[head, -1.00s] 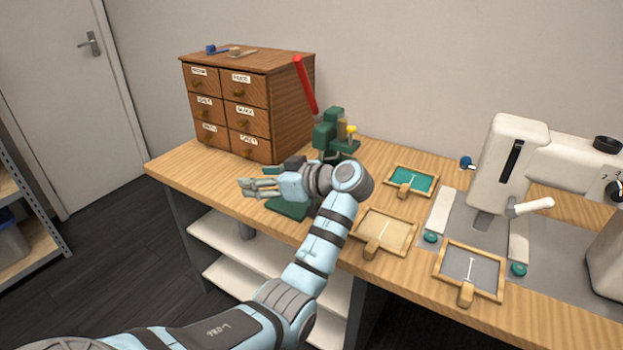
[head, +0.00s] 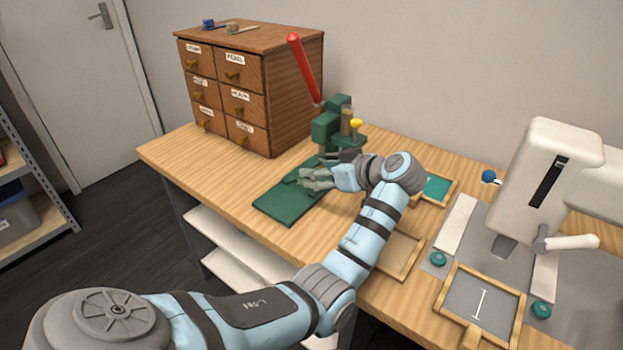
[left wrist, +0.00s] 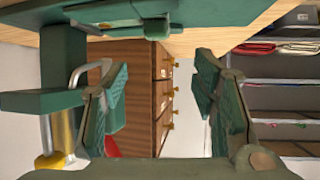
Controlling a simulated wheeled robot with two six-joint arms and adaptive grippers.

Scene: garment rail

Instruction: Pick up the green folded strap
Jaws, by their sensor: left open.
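A small green piece (head: 291,178) that looks like the folded strap lies on the flat green base (head: 272,205) of the hand press. It is hard to tell from the base, being much the same colour. In the left wrist view a green piece with a rounded end (left wrist: 156,28) shows at the top, against the base. My left gripper (head: 308,180) is just above the base, beside that piece, with its fingers apart. In the left wrist view the two green-padded fingers (left wrist: 162,95) are spread with nothing between them. My right gripper is not in view.
The green press (head: 335,125) with its red lever (head: 304,68) stands just behind my left gripper. A wooden drawer cabinet (head: 285,95) is at the back left. Framed trays (head: 482,302) and a white machine (head: 555,180) are to the right. The table's left front is clear.

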